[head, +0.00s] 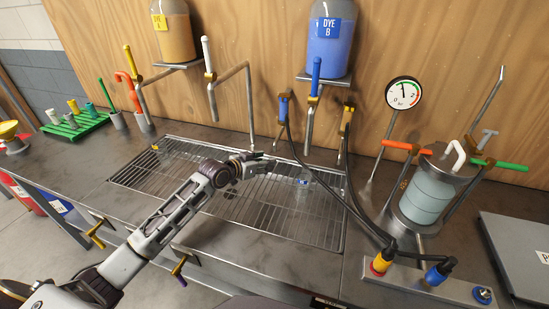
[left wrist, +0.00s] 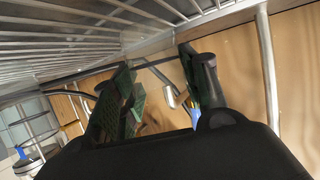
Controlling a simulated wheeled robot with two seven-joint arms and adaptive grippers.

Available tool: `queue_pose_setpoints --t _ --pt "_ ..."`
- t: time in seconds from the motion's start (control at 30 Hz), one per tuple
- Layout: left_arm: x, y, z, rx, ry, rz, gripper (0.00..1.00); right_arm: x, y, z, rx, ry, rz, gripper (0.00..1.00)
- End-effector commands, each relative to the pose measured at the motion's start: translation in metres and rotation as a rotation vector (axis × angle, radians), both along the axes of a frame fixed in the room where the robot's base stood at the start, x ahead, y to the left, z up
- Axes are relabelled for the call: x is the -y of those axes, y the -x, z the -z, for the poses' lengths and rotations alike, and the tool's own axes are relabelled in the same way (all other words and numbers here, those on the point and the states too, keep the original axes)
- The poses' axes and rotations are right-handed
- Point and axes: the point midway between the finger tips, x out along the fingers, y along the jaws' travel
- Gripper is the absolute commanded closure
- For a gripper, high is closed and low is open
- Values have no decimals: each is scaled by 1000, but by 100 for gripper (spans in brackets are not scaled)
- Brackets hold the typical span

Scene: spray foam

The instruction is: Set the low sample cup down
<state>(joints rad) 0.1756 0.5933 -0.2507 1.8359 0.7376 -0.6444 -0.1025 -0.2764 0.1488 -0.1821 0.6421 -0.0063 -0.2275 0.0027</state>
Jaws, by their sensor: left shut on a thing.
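My left gripper (head: 264,157) is low over the wire drain rack, with my arm coming in from the lower left. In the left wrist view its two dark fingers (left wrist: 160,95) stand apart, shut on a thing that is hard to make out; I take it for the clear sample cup. In the head view a small, see-through cup with a bluish mark (head: 303,182) shows just right of the fingertips, low against the rack. Its outline is faint, and I cannot tell whether its base touches the wires. My right gripper is out of view.
The wire rack (head: 215,205) has bare space around the gripper. Behind it stand taps under the dye A bottle (head: 173,35) and dye B bottle (head: 330,40). A green tube rack (head: 75,125) is far left.

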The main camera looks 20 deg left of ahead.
Motion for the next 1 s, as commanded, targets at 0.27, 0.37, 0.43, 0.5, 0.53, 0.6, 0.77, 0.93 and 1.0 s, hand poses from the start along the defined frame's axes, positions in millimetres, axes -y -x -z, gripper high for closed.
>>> queue_pose_setpoints --t 0.27,0.37,0.43,0.5,0.53,0.6,0.77,0.93,1.0 --pt "10 -22 0 0 1 0 70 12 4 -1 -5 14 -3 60" --pt "11 -25 0 0 0 0 70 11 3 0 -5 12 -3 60" --pt "12 -26 0 0 0 0 70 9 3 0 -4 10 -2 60" --pt "12 -26 0 0 0 0 70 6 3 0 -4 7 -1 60" --pt "12 -26 0 0 0 0 70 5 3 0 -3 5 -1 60" --pt "12 -26 0 0 0 0 70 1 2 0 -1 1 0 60" --pt "12 -26 0 0 0 0 70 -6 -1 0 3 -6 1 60" --pt "16 -33 0 -1 1 1 70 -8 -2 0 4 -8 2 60" --pt "19 -38 -1 0 2 1 70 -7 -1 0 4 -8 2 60"
